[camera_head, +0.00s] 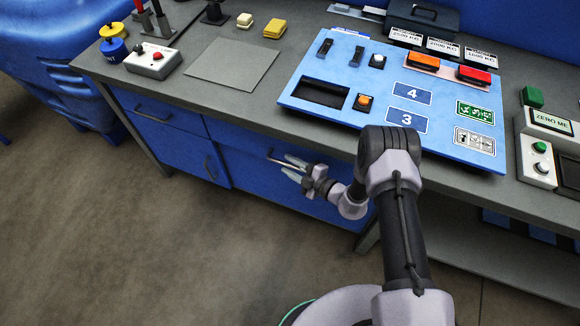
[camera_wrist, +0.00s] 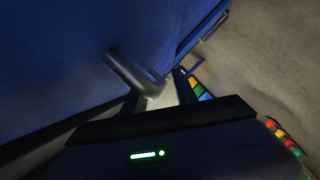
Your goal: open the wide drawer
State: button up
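The wide drawer (camera_head: 236,135) is a blue front under the worktop, right of a narrower drawer, and looks closed. Its grey bar handle (camera_head: 276,160) is partly hidden by my gripper (camera_head: 291,168). My gripper is in front of the drawer at the handle, with its two fingers apart. In the wrist view a dark bar handle (camera_wrist: 132,74) stands out from the blue front, with one end near the gap between my fingertips (camera_wrist: 160,88). I cannot tell whether the fingers touch it.
A narrower drawer (camera_head: 160,118) and a cupboard door with a handle (camera_head: 209,168) are at the left. A blue control panel (camera_head: 345,82) lies on the worktop (camera_head: 188,42) above. The floor (camera_head: 130,235) in front is clear.

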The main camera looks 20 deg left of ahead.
jog(key=shift+w+a, duration=0.1)
jog(key=shift+a, duration=0.05)
grip_shut()
dwell(1.4)
